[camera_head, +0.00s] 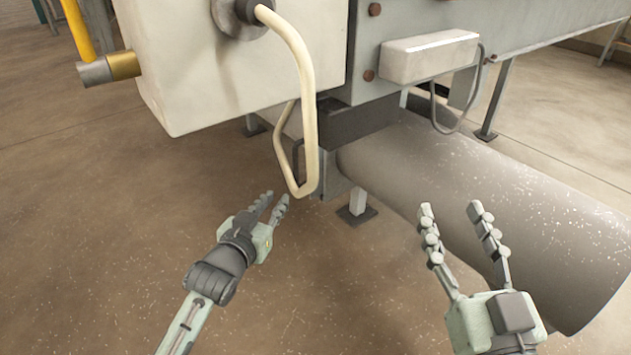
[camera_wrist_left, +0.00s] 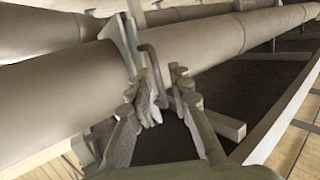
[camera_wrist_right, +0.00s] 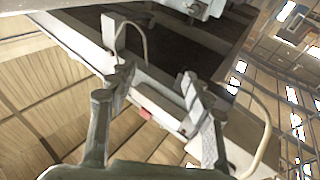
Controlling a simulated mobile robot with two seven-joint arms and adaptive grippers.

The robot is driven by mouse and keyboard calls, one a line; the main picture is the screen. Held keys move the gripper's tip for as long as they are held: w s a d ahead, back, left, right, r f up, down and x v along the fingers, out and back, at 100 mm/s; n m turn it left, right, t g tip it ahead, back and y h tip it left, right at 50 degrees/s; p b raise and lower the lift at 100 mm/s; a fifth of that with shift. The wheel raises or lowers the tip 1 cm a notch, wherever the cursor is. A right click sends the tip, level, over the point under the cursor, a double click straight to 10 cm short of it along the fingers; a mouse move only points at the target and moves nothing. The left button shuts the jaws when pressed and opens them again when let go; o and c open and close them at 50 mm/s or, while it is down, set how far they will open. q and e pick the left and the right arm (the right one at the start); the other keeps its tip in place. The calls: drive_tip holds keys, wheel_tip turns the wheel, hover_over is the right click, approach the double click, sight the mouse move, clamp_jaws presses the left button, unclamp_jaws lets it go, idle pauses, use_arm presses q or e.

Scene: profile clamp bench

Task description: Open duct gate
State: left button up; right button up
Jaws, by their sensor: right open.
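The duct (camera_head: 470,175) is a large grey-brown speckled cylinder under the machine; it also crosses the left wrist view (camera_wrist_left: 60,88). A flat grey gate plate (camera_wrist_left: 122,45) cuts across it there, with a dark bent handle (camera_wrist_left: 155,72) on its side. In the head view the handle is mostly hidden behind a cream hose (camera_head: 308,100). My left gripper (camera_head: 272,202) is open just below the hose; in the left wrist view (camera_wrist_left: 157,85) the handle appears between its fingertips, contact unclear. My right gripper (camera_head: 450,210) is open and empty in front of the duct; its fingers show in the right wrist view (camera_wrist_right: 153,82).
A pale machine box (camera_head: 220,75) stands above my left gripper, with a yellow bar (camera_head: 78,28) at its left. A small white box (camera_head: 428,58) with a cable is fixed to the machine's side. A support foot (camera_head: 356,213) stands beside the duct. The floor at left is clear.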

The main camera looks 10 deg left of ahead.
sight(294, 161)
use_arm(q)
drive_tip(key=w+r, duration=0.1)
drive_tip(key=w, duration=0.2)
drive_tip(key=w+d+r+t+b, duration=0.1)
drive_tip(key=w+r, duration=0.1)
drive_tip(key=w, duration=0.1)
drive_tip(key=w+r+t, duration=0.1)
drive_tip(key=w, duration=0.2)
drive_tip(key=shift+w+d+r+h+b, duration=0.1)
drive_tip(key=shift+d+r+h+b, duration=0.1)
drive_tip(key=shift+d+h+b, duration=0.15)
drive_tip(key=shift+w, duration=0.5)
use_arm(e)
drive_tip(key=s+r+t+y, duration=0.1)
drive_tip(key=s+r+t, duration=0.2)
drive_tip(key=r, duration=0.5)
drive_tip(key=shift+s+d+r+t+y, duration=0.3)
drive_tip(key=shift+s+r+t, duration=0.1)
drive_tip(key=shift+t, duration=0.5)
use_arm(q)
drive_tip(key=shift+c, duration=0.3)
clamp_jaws()
